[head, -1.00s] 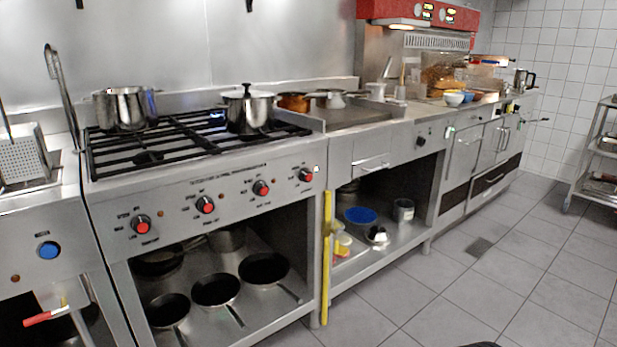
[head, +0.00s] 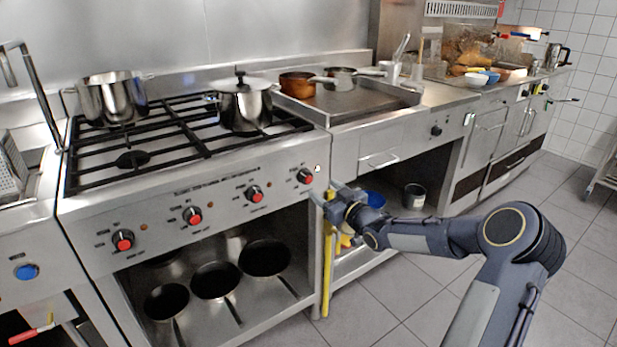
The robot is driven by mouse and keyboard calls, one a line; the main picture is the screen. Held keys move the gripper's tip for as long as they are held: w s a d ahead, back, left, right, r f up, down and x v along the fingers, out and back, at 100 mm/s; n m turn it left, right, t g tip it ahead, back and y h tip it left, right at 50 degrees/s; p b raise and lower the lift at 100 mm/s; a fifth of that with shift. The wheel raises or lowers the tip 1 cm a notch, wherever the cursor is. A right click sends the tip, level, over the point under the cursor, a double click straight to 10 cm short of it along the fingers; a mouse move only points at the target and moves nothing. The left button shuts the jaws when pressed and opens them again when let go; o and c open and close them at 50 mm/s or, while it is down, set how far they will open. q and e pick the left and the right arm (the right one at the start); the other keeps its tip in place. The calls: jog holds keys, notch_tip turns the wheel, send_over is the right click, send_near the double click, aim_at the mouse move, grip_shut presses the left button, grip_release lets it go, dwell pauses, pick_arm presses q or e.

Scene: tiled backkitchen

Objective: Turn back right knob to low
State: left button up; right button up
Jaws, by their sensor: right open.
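The gas stove (head: 215,188) has a row of several red-faced knobs on its front panel. From left to right they are the leftmost knob (head: 123,239), a second knob (head: 192,215), a third knob (head: 254,193) and the rightmost knob (head: 305,175). The labels are too small to read, so I cannot tell which is the back right one. My right gripper (head: 326,198) is open and empty, just right of and below the rightmost knob, apart from it. My left gripper is out of view.
A steel pot (head: 112,98) stands at the back left of the stove and a lidded pot (head: 243,106) on its right side. Dark pans (head: 215,281) lie on the shelf below. A yellow upright bar (head: 327,270) stands at the stove's right edge, near my gripper. Floor in front is clear.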

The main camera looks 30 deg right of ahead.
aim_at(309, 180)
jog(key=w, duration=0.6)
jog(key=shift+w+a, duration=0.3)
jog(key=shift+w, duration=0.05)
jog(key=c, duration=1)
jog(key=shift+b, duration=0.3)
jog(key=shift+f, duration=0.1)
